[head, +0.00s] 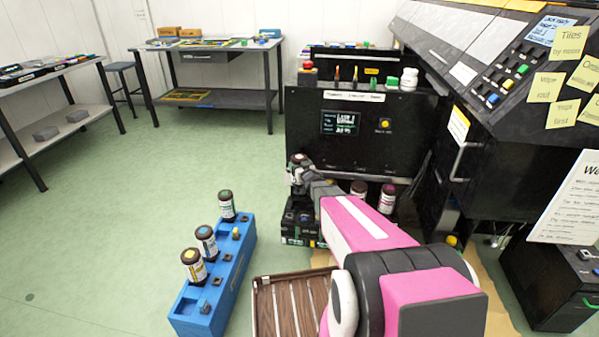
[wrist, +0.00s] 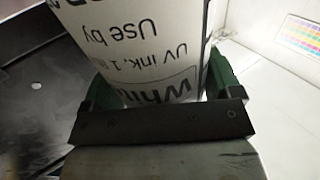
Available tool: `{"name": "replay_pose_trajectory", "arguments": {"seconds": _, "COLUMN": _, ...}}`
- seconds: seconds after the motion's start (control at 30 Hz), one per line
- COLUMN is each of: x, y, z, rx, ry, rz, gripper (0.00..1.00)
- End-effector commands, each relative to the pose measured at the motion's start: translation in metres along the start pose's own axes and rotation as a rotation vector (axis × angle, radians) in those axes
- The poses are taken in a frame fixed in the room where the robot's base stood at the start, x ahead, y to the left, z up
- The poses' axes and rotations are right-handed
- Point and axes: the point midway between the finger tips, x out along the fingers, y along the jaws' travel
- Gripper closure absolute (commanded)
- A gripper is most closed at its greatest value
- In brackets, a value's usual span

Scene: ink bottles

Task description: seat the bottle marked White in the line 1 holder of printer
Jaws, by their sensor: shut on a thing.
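The bottle marked White (wrist: 140,45) fills the middle of the wrist view, its printed label upside down there. My gripper (wrist: 160,88) is shut on it, with a green pad on each side. In the head view the dark-capped bottle (head: 297,160) and my gripper (head: 301,180) are at the left front of the black printer unit (head: 300,115). A black block with small labels (head: 299,222) is below them; I cannot tell if the bottle touches it. Two bottles (head: 358,188) (head: 388,198) stand to the right under the unit. The line 1 holder cannot be made out.
A blue rack (head: 240,262) with green-, blue- and yellow-marked bottles and free slots stands at left front. A brown slatted tray (head: 290,302) is beside it. My pink arm hides part of the printer's base. Small bottles line the unit's top. The green floor (head: 130,190) at left is clear.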

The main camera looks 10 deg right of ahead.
Motion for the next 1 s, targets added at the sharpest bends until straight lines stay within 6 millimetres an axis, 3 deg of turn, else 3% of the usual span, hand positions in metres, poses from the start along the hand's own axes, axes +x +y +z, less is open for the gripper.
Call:
{"name": "replay_pose_trajectory", "arguments": {"seconds": 0.13, "x": -0.004, "y": -0.003, "z": 0.023, "rx": 0.002, "ry": 0.001, "rz": -0.023, "gripper": 0.55}}
{"name": "replay_pose_trajectory", "arguments": {"seconds": 1.0, "x": -0.006, "y": -0.004, "z": 0.078, "rx": 0.002, "ry": 0.002, "rz": -0.030, "gripper": 0.55}}
